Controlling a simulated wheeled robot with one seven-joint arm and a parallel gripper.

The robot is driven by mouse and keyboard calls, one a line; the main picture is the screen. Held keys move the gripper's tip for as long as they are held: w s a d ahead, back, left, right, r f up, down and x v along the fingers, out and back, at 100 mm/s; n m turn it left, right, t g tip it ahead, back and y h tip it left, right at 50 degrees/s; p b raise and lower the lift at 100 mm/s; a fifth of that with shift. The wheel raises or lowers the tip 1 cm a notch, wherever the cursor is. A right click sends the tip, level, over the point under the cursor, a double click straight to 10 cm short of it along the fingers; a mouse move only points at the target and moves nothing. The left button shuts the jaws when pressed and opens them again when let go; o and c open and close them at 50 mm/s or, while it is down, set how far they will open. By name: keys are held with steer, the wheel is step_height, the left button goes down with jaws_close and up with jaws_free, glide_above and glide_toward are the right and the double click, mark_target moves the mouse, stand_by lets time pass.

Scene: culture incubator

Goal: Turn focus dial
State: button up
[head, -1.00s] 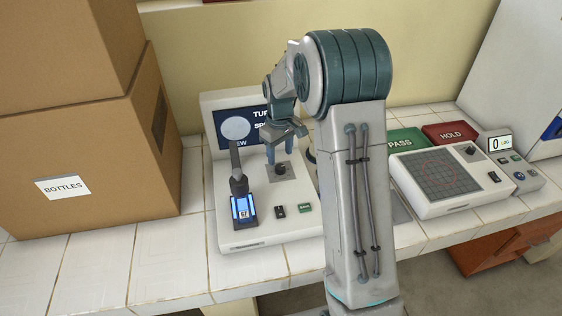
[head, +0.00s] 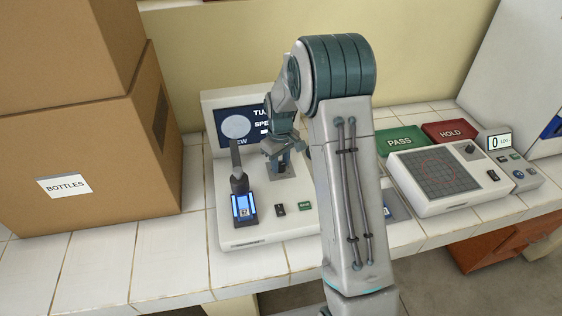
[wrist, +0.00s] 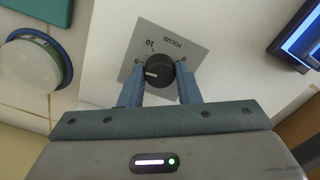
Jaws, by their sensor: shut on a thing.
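The focus dial (wrist: 159,70) is a black round knob with a white pointer line, on a grey plate (wrist: 172,36) marked FOCUS with numbers, seen in the wrist view. My gripper (wrist: 160,82) has one blue-grey finger on each side of the dial and is shut on it. In the head view my gripper (head: 279,160) reaches down to the same plate on the white instrument (head: 262,230); its fingers mostly hide the dial there. The instrument's screen (head: 236,126) is partly hidden by my arm.
A lit blue vial holder (head: 243,206) with a dark upright part stands left of the dial. Cardboard boxes (head: 90,150) fill the left. Green PASS (head: 401,141) and red HOLD (head: 449,132) trays and a gridded device (head: 446,178) stand at the right.

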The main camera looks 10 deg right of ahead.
mark_target(280, 165)
steer(key=shift+f+m+b, duration=0.15)
steer(key=shift+m+b, duration=0.75)
steer(key=shift+m, duration=0.2)
steer(key=shift+r+m+b, duration=0.2)
steer(key=shift+m+b, duration=0.25)
steer(key=shift+m, duration=1.05)
steer(key=o, duration=1)
steer(key=shift+c, duration=0.2)
steer(key=shift+r, duration=0.1)
step_height(280, 165, up, 14)
steer(key=b, duration=0.1)
steer(key=shift+f, duration=0.2)
